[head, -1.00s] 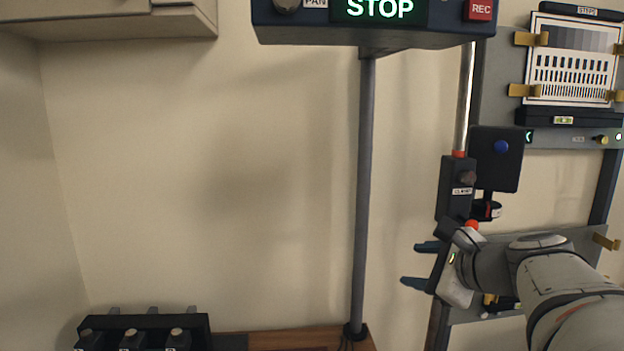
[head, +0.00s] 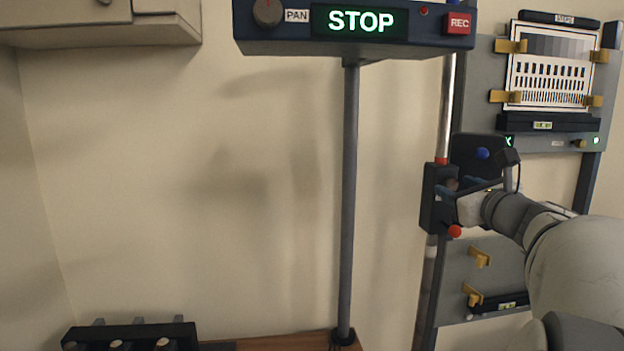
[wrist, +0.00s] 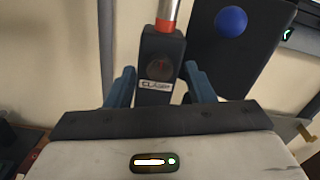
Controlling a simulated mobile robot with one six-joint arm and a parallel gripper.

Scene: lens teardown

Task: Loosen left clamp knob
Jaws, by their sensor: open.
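The clamp knob (wrist: 160,67) is a dark round knob with a red mark. It sits on the face of a dark clamp block (wrist: 152,95) with a label below the knob, on a metal rod (wrist: 168,10) with a red collar. My gripper (wrist: 158,72) is open, its blue fingers on either side of the block. The knob lies between them in the picture; I see no contact and cannot tell the remaining depth. In the head view, my gripper (head: 468,190) is in front of the clamp block (head: 430,200) and mostly hides the knob.
A dark box with a blue button (head: 482,153) stands right behind the gripper. A red ball (head: 454,231) is just below it. A chart panel (head: 550,65) is at right.

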